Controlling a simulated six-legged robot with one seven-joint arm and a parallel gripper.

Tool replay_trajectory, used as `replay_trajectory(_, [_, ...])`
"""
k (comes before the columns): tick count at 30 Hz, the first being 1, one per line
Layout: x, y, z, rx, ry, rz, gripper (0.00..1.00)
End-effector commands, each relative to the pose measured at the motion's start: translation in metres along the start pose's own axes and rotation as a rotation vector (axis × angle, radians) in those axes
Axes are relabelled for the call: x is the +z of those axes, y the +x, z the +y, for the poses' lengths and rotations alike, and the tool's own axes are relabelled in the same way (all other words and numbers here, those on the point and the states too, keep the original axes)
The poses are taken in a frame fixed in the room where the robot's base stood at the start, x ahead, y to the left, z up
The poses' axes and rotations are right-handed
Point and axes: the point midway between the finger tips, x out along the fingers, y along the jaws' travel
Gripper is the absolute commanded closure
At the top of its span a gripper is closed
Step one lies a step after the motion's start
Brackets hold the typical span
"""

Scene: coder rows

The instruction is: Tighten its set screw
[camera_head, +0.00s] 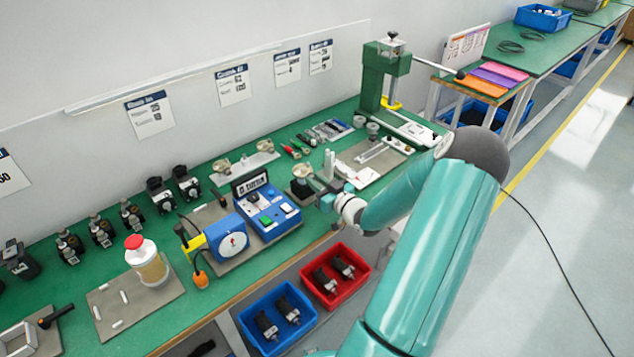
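My gripper (318,191) is at the end of my teal arm, low over the green bench right of the blue test box. Its fingers are close to a dark round fixture with a metallic, tan-rimmed top (302,171). I cannot tell whether they touch it, or whether they are open or shut. No set screw can be made out at this size. Small screwdriver-like tools with red and green handles (291,151) lie on the bench behind the gripper. Several dark coders (132,215) stand in a row at the left back.
The blue test box (267,210) and a blue dial gauge (228,243) stand left of my gripper. A green press (385,70) stands at the back right. Blue (247,323) and red (322,298) bins holding dark parts sit below the bench's front edge.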

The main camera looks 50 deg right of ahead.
Motion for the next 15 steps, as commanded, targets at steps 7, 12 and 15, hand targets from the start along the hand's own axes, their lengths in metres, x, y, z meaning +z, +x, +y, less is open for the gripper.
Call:
replay_trajectory(7, [0.0000,0.0003,-0.0003,-0.001,0.036,-0.001,1.00])
replay_trajectory(12, [-0.0002,0.0003,-0.0002,-0.001,0.128,-0.001,1.00])
replay_trajectory(15, [-0.0001,0.0001,0.0000,-0.001,0.155,0.000,1.00])
